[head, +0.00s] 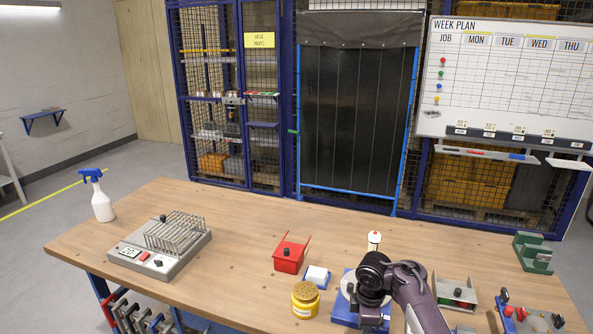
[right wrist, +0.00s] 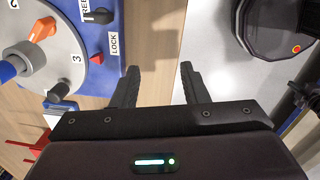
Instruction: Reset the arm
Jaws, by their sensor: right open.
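The rotary jig shows in the right wrist view as a grey round plate (right wrist: 45,50) on a blue base (right wrist: 112,70). The plate carries the numbers 2 and 3, an orange knob (right wrist: 42,29) and a grey post with a round end (right wrist: 30,60). A red pointed piece (right wrist: 97,58) sits near the LOCK label, and a black knob (right wrist: 103,17) is beside a partly cut-off label. My right gripper (right wrist: 157,80) is open and empty, beside the base's edge. In the head view my right arm covers most of the jig (head: 346,312). My left gripper is out of view.
On the wooden bench (head: 200,265) are a red box (head: 290,258), a yellow-lidded jar (head: 306,300), a white block (head: 317,276), a grey rack unit (head: 165,250) and a spray bottle (head: 102,203). A grey tray (head: 456,291) and a green fixture (head: 533,253) stand at right.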

